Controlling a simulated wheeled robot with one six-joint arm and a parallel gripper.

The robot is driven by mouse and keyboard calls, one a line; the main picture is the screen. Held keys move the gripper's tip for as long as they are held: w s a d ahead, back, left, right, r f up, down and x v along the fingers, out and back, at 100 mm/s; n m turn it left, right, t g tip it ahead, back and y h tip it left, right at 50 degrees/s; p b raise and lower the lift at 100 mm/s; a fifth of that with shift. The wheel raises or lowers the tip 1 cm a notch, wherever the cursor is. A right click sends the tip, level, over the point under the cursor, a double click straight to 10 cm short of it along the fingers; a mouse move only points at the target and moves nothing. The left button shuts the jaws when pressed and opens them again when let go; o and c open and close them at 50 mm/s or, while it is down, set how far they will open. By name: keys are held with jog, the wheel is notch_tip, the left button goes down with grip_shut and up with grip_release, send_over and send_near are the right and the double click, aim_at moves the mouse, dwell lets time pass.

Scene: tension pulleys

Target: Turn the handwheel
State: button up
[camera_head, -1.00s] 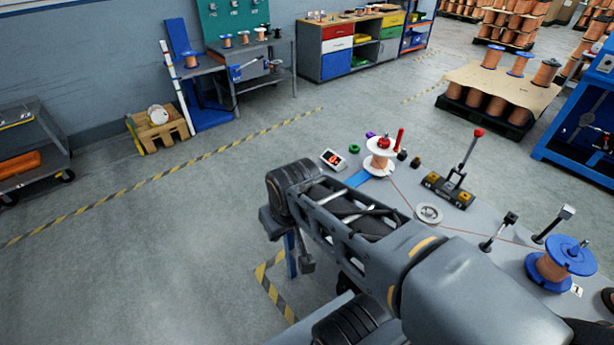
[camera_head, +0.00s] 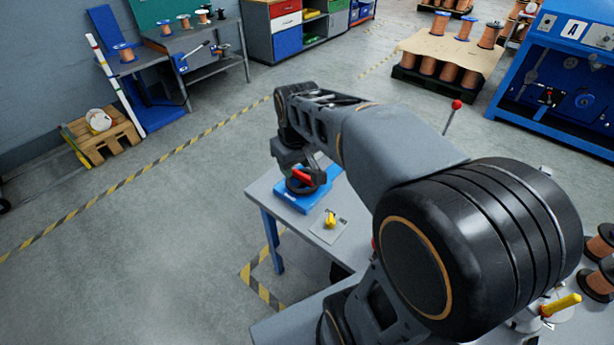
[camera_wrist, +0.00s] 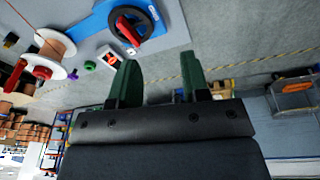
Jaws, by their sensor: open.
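The handwheel is a black rim with a red handle. In the wrist view the handwheel (camera_wrist: 145,36) is at the top middle on a blue base (camera_wrist: 88,24). In the head view the handwheel (camera_head: 299,187) is partly hidden under the end of my arm, on the blue base (camera_head: 318,198) at the table corner. My gripper (camera_wrist: 160,78) shows two green fingers, spread apart with nothing between them. In the wrist view the handwheel lies beyond the fingertips, apart from them. In the head view I cannot make out the fingertips.
My arm hides much of the table. Open floor (camera_head: 160,240) lies to the left.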

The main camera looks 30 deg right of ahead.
jog(key=w+d+f+n+g, duration=0.1)
jog(key=w+d+f, duration=0.15)
jog(key=w, duration=0.35)
jog(key=n+g+b, duration=0.1)
jog(key=n+b, duration=0.1)
send_over(303, 174)
notch_tip(303, 174, down, 4)
notch_tip(303, 174, down, 14)
jog(key=shift+a+r, duration=0.1)
jog(key=shift+r, duration=0.15)
jog(key=shift+c, duration=0.4)
grip_shut()
